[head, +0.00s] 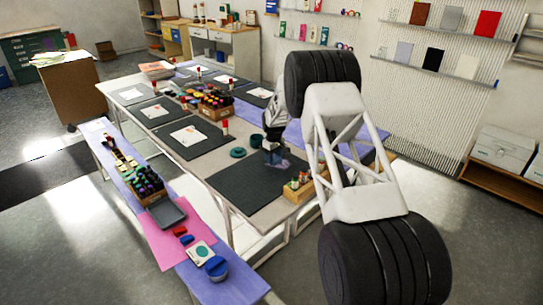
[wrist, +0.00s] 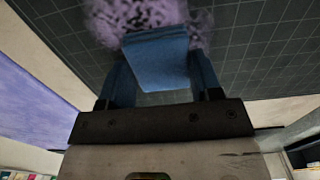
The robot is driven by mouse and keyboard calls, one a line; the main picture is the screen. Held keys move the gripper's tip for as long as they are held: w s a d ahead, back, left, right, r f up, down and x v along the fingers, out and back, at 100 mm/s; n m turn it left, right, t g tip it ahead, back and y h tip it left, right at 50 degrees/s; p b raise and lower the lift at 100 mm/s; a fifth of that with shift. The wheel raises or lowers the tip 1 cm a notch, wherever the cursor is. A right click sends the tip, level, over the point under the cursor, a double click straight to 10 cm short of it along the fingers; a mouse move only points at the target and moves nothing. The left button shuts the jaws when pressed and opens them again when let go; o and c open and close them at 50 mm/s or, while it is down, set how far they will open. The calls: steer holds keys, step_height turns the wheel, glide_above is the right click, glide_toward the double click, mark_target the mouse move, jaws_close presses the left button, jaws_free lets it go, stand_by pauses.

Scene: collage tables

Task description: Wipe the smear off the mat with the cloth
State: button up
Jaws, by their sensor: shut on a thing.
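In the wrist view, my gripper (wrist: 160,66) is shut on a folded blue cloth (wrist: 158,58), with one finger on each side of it. The dark mat with a pale grid (wrist: 252,68) lies beyond the cloth. A mottled purple smear (wrist: 110,22) spreads on the mat around the cloth's far end and partly behind it. I cannot tell whether the cloth touches the mat. In the head view, my gripper (head: 272,151) is low over the dark mat (head: 250,188), at the purple smear (head: 284,164). The cloth is hard to make out there.
A small wooden box of jars (head: 298,188) stands at the mat's right edge. A green round item (head: 237,153) lies at its far left edge. A crate of bottles (head: 215,105) and other mats with papers (head: 190,136) are farther back. The mat's near left part is clear.

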mark_target(287, 170)
steer(key=shift+s+d, duration=0.2)
steer(key=shift+s+d, duration=0.15)
stand_by(0.3)
steer(key=shift+s+d+f, duration=0.1)
steer(key=shift+s+d, duration=0.7)
steer(key=shift+d, duration=0.05)
steer(key=shift+s+d, duration=0.1)
steer(key=shift+s+d, duration=0.8)
steer(key=shift+d, duration=0.1)
steer(key=shift+s+d, duration=0.85)
steer(key=shift+s, duration=0.05)
steer(key=shift+s, duration=0.1)
